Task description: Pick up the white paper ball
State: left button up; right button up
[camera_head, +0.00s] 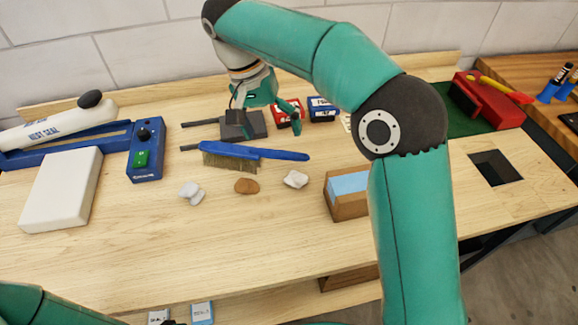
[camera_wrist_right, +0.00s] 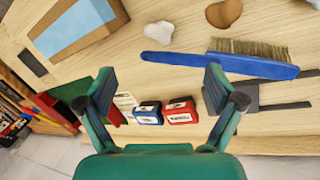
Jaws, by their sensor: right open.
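Two pale crumpled lumps lie on the wooden bench: a greyish-white lump (camera_head: 192,192) on the left and a whiter lump (camera_head: 296,179) on the right. I cannot tell for sure which one is the paper ball. A brown lump (camera_head: 246,186) lies between them. The right white lump also shows in the right wrist view (camera_wrist_right: 160,32). My right gripper (camera_head: 264,116) is open and empty, above the back of the bench, behind the brush and apart from the lumps. It also shows in the right wrist view (camera_wrist_right: 160,80). My left gripper is out of view.
A blue-handled brush (camera_head: 262,152) lies between my right gripper and the lumps. A dark grey dustpan-like block (camera_head: 243,126) and small red and blue boxes (camera_head: 322,109) are behind. A wooden box with blue contents (camera_head: 345,205) stands right. A blue sealer (camera_head: 146,162) and white block (camera_head: 62,190) are left.

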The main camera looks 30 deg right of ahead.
send_over(295, 177)
jog(key=a, duration=0.2)
notch_tip(295, 177, down, 11)
jog(key=shift+w+d+r+b, duration=0.1)
jog(key=shift+d+r+b, duration=0.1)
jog(key=shift+b, duration=0.25)
jog(key=x, duration=0.2)
jog(key=p+x, duration=0.1)
jog(key=x, duration=0.1)
jog(key=shift+w+d+f, duration=0.1)
jog(key=shift+w+d, duration=0.25)
jog(key=shift+s+f, duration=0.15)
jog(key=shift+f, duration=0.45)
jog(key=c, duration=0.8)
